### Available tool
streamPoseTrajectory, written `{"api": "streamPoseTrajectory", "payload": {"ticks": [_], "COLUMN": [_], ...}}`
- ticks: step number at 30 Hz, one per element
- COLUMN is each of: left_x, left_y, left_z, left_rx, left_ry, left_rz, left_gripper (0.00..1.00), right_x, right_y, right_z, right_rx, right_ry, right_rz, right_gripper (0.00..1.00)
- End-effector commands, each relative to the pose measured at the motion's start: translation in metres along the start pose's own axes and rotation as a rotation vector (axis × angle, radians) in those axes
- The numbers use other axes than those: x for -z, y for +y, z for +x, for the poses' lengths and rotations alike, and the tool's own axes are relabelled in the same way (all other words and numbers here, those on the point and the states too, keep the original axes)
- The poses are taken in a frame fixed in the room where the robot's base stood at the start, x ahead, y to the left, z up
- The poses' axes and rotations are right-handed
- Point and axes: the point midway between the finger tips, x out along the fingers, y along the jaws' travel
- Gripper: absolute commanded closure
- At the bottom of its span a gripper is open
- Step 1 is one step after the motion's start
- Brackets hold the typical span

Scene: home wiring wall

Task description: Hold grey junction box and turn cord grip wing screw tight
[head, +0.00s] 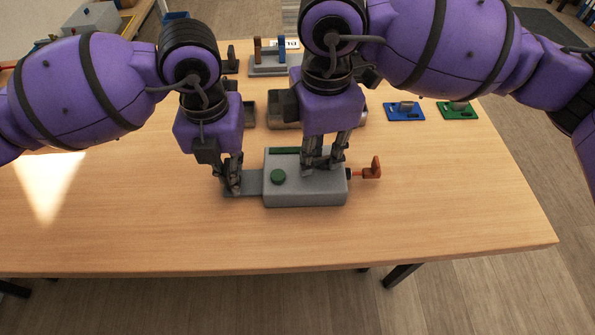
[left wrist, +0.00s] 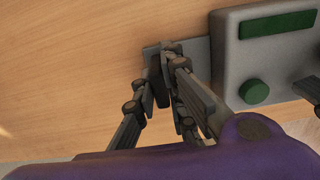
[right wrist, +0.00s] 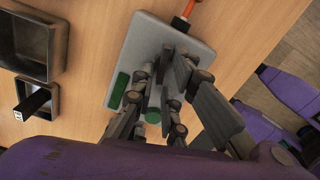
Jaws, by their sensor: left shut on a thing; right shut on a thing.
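The grey junction box (head: 300,190) lies on the table with a green strip and a round green button on top. A flat grey tab (head: 250,183) sticks out from its left side. My left gripper (head: 233,186) is shut on this tab, as the left wrist view (left wrist: 165,52) also shows. My right gripper (head: 322,163) points down over the box's top, near its right part. In the right wrist view, it is shut on a small grey upright piece, apparently the wing screw (right wrist: 165,66), mostly hidden by the fingers. An orange plug-like piece (head: 373,170) sticks out from the box's right end.
Blue (head: 404,111) and green (head: 457,110) plates lie at the back right. Dark open trays (right wrist: 35,40) and a grey rack (head: 270,65) stand behind the box. The table in front of the box is clear to its edge.

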Motion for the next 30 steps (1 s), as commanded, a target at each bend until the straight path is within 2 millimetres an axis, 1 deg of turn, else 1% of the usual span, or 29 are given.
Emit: {"api": "streamPoseTrajectory", "payload": {"ticks": [2,5,6,11,19,22,26,30], "left_x": [0.0,0.0,0.0,0.0,0.0,0.0,0.0,0.0], "left_y": [0.0,0.0,0.0,0.0,0.0,0.0,0.0,0.0], "left_z": [0.0,0.0,0.0,0.0,0.0,0.0,0.0,0.0], "left_rx": [0.0,0.0,0.0,0.0,0.0,0.0,0.0,0.0], "left_ry": [0.0,0.0,0.0,0.0,0.0,0.0,0.0,0.0], "left_rz": [0.0,0.0,0.0,0.0,0.0,0.0,0.0,0.0], "left_gripper": [1.0,1.0,1.0,1.0,1.0,1.0,1.0,1.0], "right_x": [0.0,0.0,0.0,0.0,0.0,0.0,0.0,0.0], "right_y": [0.001,0.001,0.002,0.002,0.002,0.002,0.003,0.003], "right_z": [0.0,0.0,0.0,0.0,0.0,-0.005,-0.022,-0.052], "right_rx": [-0.001,0.001,0.001,0.0,0.0,-0.002,-0.003,-0.005], "right_ry": [0.001,0.0,0.0,0.0,0.0,0.0,0.0,0.001], "right_rz": [0.02,0.108,0.13,0.124,0.123,0.122,0.122,0.123], "right_gripper": [1.0,1.0,0.86,0.65,0.65,0.65,0.65,0.65]}}
